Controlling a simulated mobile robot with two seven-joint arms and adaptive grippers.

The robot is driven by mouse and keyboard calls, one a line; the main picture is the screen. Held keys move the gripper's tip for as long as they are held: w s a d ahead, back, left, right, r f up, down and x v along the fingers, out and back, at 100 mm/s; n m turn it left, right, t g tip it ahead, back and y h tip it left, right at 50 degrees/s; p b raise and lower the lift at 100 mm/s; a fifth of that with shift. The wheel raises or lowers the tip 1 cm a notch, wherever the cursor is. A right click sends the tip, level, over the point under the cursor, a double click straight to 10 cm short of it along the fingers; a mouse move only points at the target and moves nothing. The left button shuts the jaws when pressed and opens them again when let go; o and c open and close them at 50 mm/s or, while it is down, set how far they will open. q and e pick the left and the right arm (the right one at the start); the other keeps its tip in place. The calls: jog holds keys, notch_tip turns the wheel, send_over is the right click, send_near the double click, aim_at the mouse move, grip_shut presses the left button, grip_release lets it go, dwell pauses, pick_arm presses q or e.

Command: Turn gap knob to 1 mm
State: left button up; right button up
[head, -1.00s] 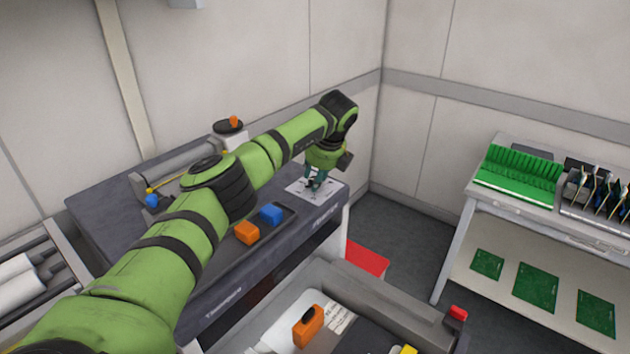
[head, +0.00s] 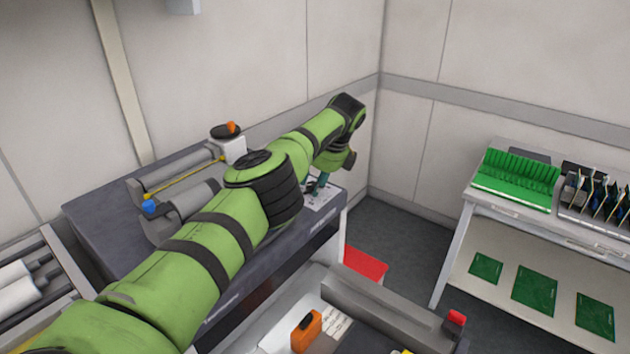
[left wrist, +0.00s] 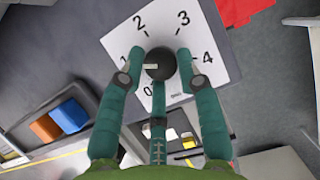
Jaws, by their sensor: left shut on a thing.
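The black gap knob (left wrist: 160,63) stands on a white dial plate (left wrist: 215,62) marked 0 to 4. Its white pointer faces left in the left wrist view, roughly toward the 1; a finger partly hides the dial there. My left gripper (left wrist: 159,68) is shut on the knob, with fingers on both sides and a third below it. In the head view the left gripper (head: 321,186) is at the right end of the dark machine top (head: 95,215), over the dial plate (head: 333,196). The knob is hidden there. My right gripper is not in view.
A grey trolley (head: 375,315) with an orange-handled thing (head: 306,332) is in front.

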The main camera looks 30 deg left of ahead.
pick_arm(q)
jog(key=shift+w+a+r, duration=0.15)
jog(key=shift+r, duration=0.15)
jog(key=o, duration=1.1)
jog(key=shift+f, duration=0.15)
jog(key=v, duration=1.2)
